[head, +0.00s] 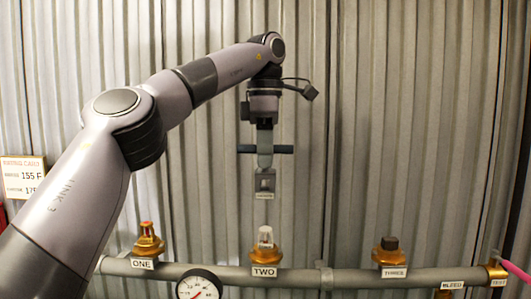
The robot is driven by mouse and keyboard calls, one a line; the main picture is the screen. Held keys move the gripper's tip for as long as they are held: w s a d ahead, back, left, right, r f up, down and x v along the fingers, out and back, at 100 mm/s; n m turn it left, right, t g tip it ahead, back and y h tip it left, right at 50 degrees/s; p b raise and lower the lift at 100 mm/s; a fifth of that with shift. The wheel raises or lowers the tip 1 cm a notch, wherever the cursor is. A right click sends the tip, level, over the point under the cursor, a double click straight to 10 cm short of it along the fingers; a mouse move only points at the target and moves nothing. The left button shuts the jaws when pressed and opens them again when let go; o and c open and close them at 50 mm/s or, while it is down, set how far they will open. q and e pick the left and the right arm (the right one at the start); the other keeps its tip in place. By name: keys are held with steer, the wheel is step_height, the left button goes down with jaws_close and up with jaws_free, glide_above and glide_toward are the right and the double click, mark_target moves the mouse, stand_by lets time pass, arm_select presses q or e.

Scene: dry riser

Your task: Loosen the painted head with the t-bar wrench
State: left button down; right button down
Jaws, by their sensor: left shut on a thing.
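My left gripper (265,125) points down and is shut on the t-bar wrench (280,149), at its dark crossbar. The wrench hangs upright, and its grey lower end with a small label (265,184) is above the middle fitting, with a gap between them. Three brass fittings stand on the pipe. Fitting ONE (148,240) has a small red top, fitting TWO (265,240) has a whitish top, and fitting THREE (390,248) has a dark block-like top. I cannot tell surely which head is the painted one. My right gripper is out of view.
A grey horizontal pipe (330,278) runs along the bottom. A round gauge (199,287) sits in front of it, left of TWO. A brass fitting (494,271) and a pink bar (517,271) are at the far right. A corrugated wall (400,120) stands behind.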

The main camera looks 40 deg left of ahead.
mark_target(266, 170)
arm_select(q)
steer(key=shift+f+b, duration=2.05)
steer(key=shift+f, duration=0.75)
steer(key=shift+p, duration=0.5)
steer(key=shift+f+b, duration=1.95)
steer(key=shift+f, duration=0.75)
steer(key=n, duration=0.4)
steer(key=shift+r+n, duration=0.1)
steer(key=shift+n, duration=0.8)
steer(key=shift+p, duration=0.3)
